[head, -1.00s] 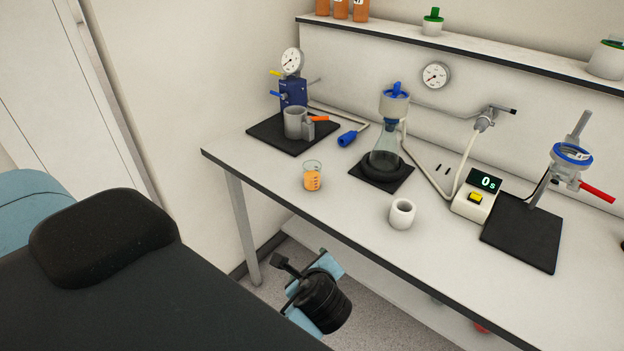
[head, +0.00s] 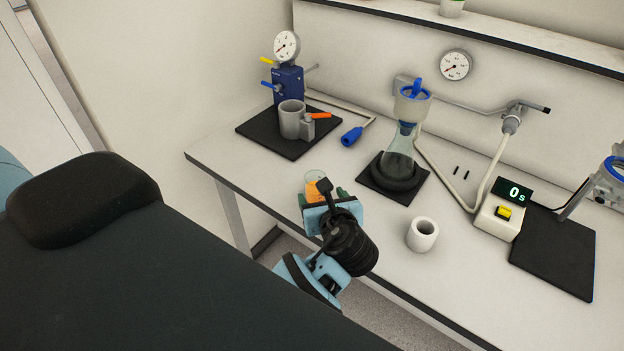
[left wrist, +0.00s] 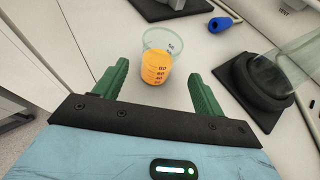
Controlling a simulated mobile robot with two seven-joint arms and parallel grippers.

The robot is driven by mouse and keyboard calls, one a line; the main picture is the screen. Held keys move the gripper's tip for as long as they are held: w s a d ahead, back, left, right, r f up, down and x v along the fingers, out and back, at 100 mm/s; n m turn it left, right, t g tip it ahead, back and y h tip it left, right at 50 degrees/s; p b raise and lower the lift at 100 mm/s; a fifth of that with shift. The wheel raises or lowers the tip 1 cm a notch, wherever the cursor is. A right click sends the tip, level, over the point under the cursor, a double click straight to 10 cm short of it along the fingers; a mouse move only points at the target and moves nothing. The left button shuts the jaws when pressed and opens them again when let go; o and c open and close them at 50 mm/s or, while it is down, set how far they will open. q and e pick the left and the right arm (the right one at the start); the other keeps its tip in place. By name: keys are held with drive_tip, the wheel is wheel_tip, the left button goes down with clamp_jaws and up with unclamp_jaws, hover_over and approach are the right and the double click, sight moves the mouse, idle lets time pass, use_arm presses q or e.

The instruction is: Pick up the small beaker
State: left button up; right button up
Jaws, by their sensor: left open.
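The small beaker (head: 315,186) stands upright on the bench with orange liquid in it. In the head view my left gripper partly covers it. In the left wrist view the beaker (left wrist: 157,62) shows graduation marks and a clear rim. My left gripper (head: 321,194) is at the bench's front edge, close to the beaker. Its green fingers (left wrist: 158,75) are open, with the beaker ahead of and partly between their tips. The fingers do not appear to touch it. My right gripper is not in view.
A conical flask with a funnel (head: 400,140) stands on a dark mat to the right. A white cup (head: 422,234) stands nearer the front edge. A grey cup (head: 292,119) and gauge device (head: 288,75) are behind. A timer box (head: 501,217) is further right.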

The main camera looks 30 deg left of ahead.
use_arm(q)
drive_tip(key=shift+s+d+r, duration=0.1)
drive_tip(key=shift+s, duration=0.05)
drive_tip(key=x, duration=0.2)
drive_tip(key=shift+w+a, duration=0.2)
drive_tip(key=shift+x, duration=2.65)
drive_tip(key=shift+s+a, duration=0.1)
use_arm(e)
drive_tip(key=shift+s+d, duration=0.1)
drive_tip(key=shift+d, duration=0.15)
use_arm(q)
drive_tip(key=shift+c, duration=0.4)
drive_tip(key=c, duration=1)
drive_tip(key=shift+r, duration=0.25)
